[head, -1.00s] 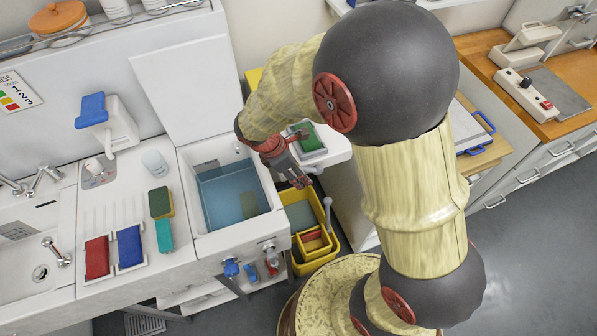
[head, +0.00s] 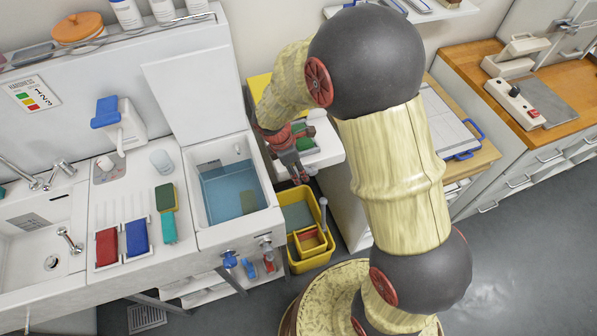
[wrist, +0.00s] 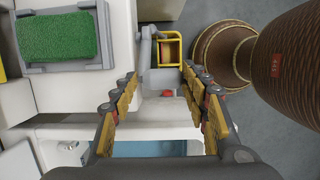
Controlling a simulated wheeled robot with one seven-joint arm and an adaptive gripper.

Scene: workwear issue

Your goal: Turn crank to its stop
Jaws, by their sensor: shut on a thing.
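My gripper (head: 299,178) is low at the right side of the blue-lined basin, above the yellow bucket. In the wrist view its two yellow-padded fingers (wrist: 160,80) stand apart with a grey piece, apparently the crank (wrist: 161,78), between them; the gripper is shut on it. The crank is hard to make out in the head view, where the gripper and wrist hide most of it. A green pad in a grey frame (wrist: 57,38) lies beside it at the upper left of the wrist view. The pad also shows in the head view (head: 303,144). I cannot tell the crank's angle from its stop.
The basin (head: 262,190) with its raised white lid (head: 195,85) stands left of my gripper. The yellow bucket (head: 303,262) sits below on the floor, with a grey lever (head: 323,212) at its side. A wooden bench (head: 550,125) is at the right.

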